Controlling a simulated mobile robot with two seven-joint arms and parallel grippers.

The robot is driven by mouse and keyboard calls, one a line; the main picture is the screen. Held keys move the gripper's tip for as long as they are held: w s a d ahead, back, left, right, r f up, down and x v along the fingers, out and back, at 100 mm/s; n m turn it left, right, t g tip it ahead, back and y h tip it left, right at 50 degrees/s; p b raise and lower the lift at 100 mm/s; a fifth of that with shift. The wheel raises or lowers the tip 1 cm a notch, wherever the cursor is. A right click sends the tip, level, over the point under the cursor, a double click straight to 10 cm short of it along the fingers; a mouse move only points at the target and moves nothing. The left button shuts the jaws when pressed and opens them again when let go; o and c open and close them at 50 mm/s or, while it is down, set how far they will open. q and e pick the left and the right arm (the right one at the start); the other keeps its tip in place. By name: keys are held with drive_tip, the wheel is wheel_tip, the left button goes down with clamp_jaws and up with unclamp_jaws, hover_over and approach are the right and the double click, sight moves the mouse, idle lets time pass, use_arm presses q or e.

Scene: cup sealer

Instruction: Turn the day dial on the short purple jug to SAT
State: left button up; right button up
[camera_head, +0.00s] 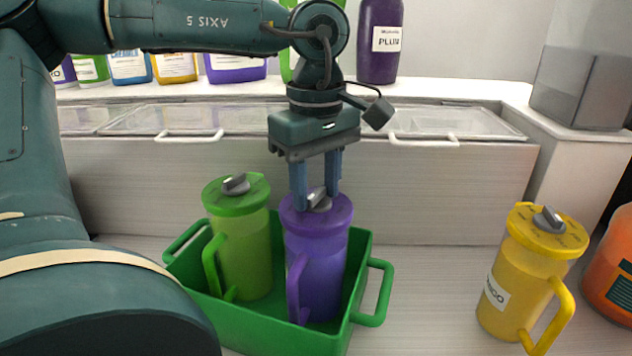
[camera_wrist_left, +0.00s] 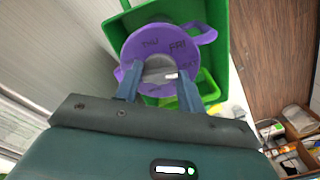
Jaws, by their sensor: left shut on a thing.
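The purple jug (camera_head: 318,262) stands upright in a green bin (camera_head: 372,318), beside a green jug (camera_head: 243,255). A grey day dial (camera_head: 319,203) sits on its purple lid. My left gripper (camera_head: 318,203) points straight down with its two blue fingers shut on that dial. In the left wrist view the fingers close on the grey dial (camera_wrist_left: 158,70) from both sides. THU and FRI are readable on the purple lid (camera_wrist_left: 150,42); the other day marks are hidden or too small to read. My right gripper is not in view.
A yellow jug (camera_head: 525,275) with a dial lid stands to the right of the bin, and an orange container (camera_head: 612,270) is at the right edge. A counter with clear covers (camera_head: 440,122) and bottles stands behind. The surface between bin and yellow jug is clear.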

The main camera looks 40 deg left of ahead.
sight(316, 192)
use_arm(q)
drive_tip(key=o, duration=1)
drive_tip(key=shift+r, duration=0.1)
wheel_tip(316, 192, up, 13)
idle(0.5)
